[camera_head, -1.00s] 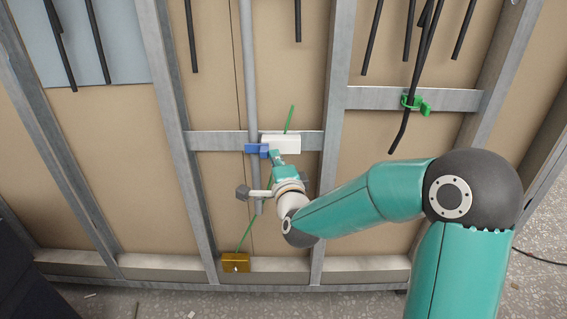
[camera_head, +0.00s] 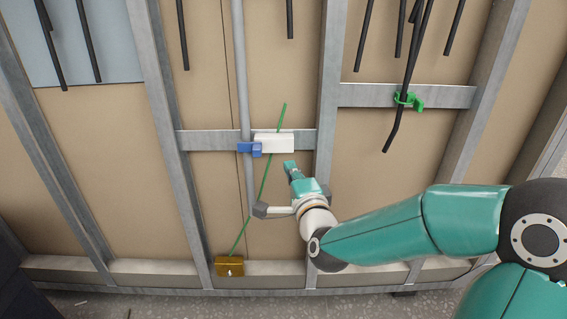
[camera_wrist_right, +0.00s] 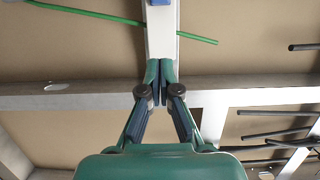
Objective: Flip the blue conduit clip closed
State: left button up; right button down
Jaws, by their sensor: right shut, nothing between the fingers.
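The blue conduit clip (camera_head: 250,149) sits on the horizontal rail at the grey vertical conduit (camera_head: 239,80), beside the left end of a white box (camera_head: 275,143). I cannot tell from this view whether its flap is fully closed. My right gripper (camera_head: 289,165) is shut and empty, below the white box and to the lower right of the clip, apart from it. In the right wrist view the shut fingertips (camera_wrist_right: 160,68) point toward the white box (camera_wrist_right: 162,35); a bit of blue (camera_wrist_right: 159,2) shows at the top edge. My left gripper is out of view.
A thin green cable (camera_head: 264,172) runs behind the white box down to a brass-coloured box (camera_head: 229,266) on the bottom rail. A green clip (camera_head: 409,99) holds black cables on the right rail. Metal studs (camera_head: 328,100) flank the bay. Black cables hang above.

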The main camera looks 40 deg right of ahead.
jog(key=shift+b+v, duration=0.65)
jog(key=shift+v, duration=1.6)
